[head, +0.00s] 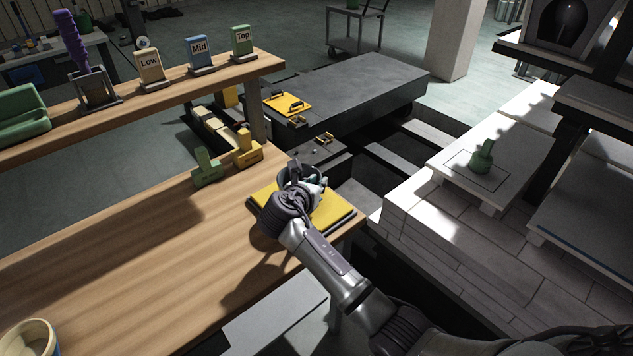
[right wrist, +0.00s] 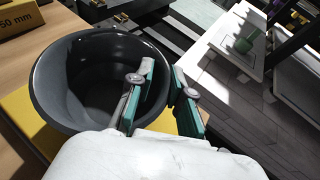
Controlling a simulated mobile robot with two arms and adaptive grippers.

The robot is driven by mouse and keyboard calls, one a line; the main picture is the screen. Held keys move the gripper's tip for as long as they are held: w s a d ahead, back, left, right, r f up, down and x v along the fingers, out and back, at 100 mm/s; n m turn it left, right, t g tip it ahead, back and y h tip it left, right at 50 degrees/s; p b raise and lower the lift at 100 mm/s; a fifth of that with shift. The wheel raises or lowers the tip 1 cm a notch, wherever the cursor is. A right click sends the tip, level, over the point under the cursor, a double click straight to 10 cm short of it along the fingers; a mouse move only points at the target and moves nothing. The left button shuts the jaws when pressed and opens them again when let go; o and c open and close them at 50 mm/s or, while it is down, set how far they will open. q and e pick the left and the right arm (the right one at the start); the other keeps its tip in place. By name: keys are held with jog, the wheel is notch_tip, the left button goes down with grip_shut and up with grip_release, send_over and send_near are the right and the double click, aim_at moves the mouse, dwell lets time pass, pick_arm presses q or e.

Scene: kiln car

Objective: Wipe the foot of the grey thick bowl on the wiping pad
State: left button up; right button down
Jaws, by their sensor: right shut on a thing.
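The grey thick bowl (right wrist: 90,85) is dark grey and round, with its open mouth toward the camera in the right wrist view. My right gripper (right wrist: 165,88) is shut on its wall, with one green finger inside the bowl and the other outside. The yellow wiping pad (head: 335,211) lies at the near right corner of the wooden table; it also shows below the bowl in the right wrist view (right wrist: 20,112). In the head view my right gripper (head: 305,178) is over the pad and mostly hides the bowl. The foot is hidden, so I cannot tell whether it touches the pad. My left gripper is out of view.
A green block (head: 207,170) and a yellow block (head: 247,150) stand on the table behind the pad. Low, Mid and Top signs (head: 200,52) stand on the raised shelf. A green bottle-like piece (head: 483,157) stands on the white slab at right. The table's left middle is clear.

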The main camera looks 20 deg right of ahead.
jog(key=shift+f, duration=0.35)
dwell(0.3)
